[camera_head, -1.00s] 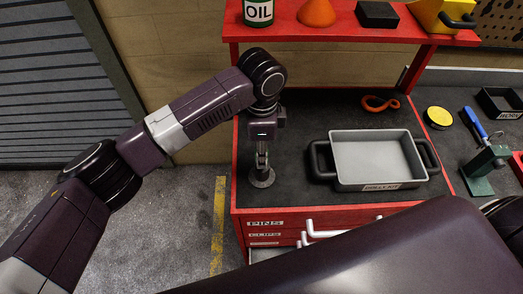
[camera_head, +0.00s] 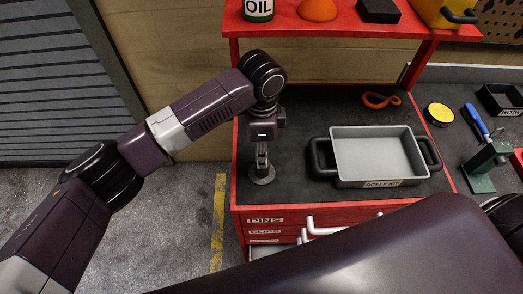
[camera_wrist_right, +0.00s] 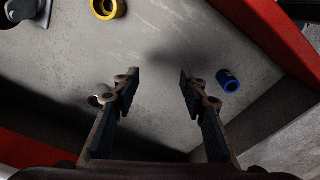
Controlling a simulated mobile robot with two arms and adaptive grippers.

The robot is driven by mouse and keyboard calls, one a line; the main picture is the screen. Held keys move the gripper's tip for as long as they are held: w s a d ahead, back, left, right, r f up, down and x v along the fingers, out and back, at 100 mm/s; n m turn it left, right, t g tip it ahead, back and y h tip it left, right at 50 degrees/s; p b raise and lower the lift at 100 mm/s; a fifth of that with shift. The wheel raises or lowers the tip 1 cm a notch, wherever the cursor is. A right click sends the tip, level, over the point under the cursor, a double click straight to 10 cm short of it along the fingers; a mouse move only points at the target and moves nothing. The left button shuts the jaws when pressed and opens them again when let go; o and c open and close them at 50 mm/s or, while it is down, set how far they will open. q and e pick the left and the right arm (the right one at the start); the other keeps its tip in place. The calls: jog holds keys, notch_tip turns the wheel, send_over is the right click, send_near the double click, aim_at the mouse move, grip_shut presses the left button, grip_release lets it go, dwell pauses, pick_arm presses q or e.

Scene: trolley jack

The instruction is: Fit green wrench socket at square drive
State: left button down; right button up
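No green wrench socket can be made out in either view. In the right wrist view, my right gripper (camera_wrist_right: 161,82) is open and empty above a grey drawer floor (camera_wrist_right: 165,45). A blue socket (camera_wrist_right: 228,81) lies just right of its fingers, and a yellow ring-shaped socket (camera_wrist_right: 108,7) lies at the top left. In the head view, my left gripper (camera_head: 262,150) points down at a small metal post with a round base (camera_head: 262,178). Whether its fingers grip the post is unclear. No square drive is clearly visible.
A grey tray (camera_head: 375,155) with black handles stands on the red cabinet's dark top (camera_head: 300,115). Red drawer walls (camera_wrist_right: 265,30) border the right gripper.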

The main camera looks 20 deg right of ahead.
pick_arm(q)
jog(key=shift+f, duration=0.55)
jog(key=c, duration=1.5)
grip_release()
notch_tip(320, 180, up, 12)
jog(key=shift+r, duration=0.1)
